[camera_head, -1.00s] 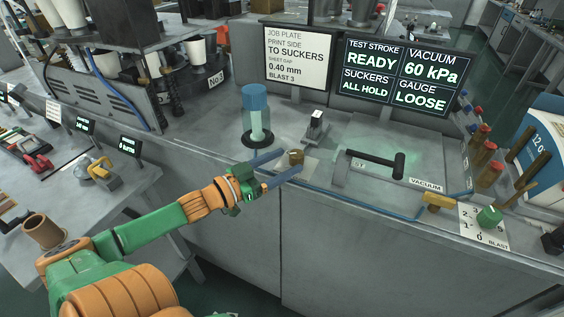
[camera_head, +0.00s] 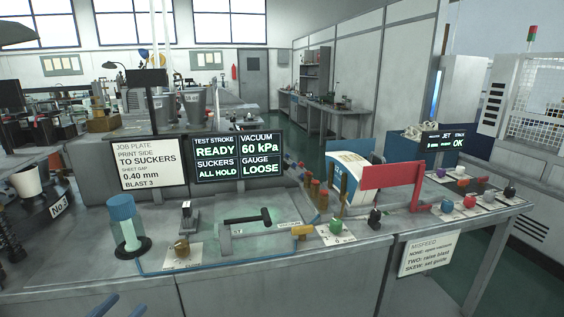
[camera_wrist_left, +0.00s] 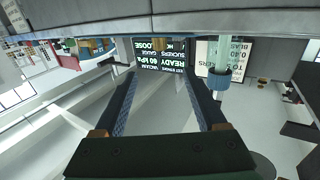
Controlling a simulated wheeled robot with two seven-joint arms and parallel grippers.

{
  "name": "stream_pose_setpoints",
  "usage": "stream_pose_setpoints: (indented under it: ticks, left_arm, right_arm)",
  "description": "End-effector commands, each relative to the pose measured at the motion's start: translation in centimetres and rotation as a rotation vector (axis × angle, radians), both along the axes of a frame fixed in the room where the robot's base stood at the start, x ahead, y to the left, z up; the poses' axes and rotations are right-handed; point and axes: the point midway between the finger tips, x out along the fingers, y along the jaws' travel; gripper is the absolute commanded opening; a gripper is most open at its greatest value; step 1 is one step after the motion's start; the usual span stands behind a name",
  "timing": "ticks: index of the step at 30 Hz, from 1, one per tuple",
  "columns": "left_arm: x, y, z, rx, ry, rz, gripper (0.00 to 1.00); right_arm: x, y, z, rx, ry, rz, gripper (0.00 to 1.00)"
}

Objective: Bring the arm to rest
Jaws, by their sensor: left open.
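My left gripper (camera_head: 117,305) shows only as two blue fingers at the bottom left edge of the head view. It is open and empty, in front of the bench and apart from the brass knob (camera_head: 182,248). The left wrist view, which is upside down, shows its two blue fingers (camera_wrist_left: 163,85) spread with nothing between them. The rest of the left arm is out of the head view. My right gripper is in neither view.
The bench carries a blue-capped glass cylinder (camera_head: 122,207), a black handle (camera_head: 247,217), a yellow lever (camera_head: 303,231) and a green knob (camera_head: 336,225). A screen (camera_head: 237,158) reads READY, ALL HOLD, 60 kPa and LOOSE. A red bar (camera_head: 391,175) stands at right.

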Motion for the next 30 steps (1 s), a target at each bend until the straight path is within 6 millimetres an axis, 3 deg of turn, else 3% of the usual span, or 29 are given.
stream_pose_setpoints:
  ticks: [11,14,20,23,25,27,30]
  left_arm:
    - [-1.0,4.7,-7.2,0.047,0.137,0.175,0.73]
    - [-1.9,6.1,-10.5,0.065,0.204,0.236,0.73]
    - [-5.7,8.3,-19.6,0.115,0.413,0.36,0.73]
    - [-9.3,8.1,-25.9,0.147,0.574,0.407,0.73]
    - [-12.8,6.7,-31.0,0.173,0.721,0.42,0.73]
    - [-17.3,4.0,-36.2,0.208,0.891,0.399,0.73]
    - [-23.8,-1.4,-41.9,0.259,1.119,0.314,0.73]
  right_arm:
    - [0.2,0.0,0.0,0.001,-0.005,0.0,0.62]
    - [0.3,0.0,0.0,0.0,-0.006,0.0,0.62]
    - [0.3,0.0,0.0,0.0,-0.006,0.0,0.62]
    - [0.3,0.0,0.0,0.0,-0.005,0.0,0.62]
    - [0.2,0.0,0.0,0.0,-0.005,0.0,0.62]
    - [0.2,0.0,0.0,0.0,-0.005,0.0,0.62]
    - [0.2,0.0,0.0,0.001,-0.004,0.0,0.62]
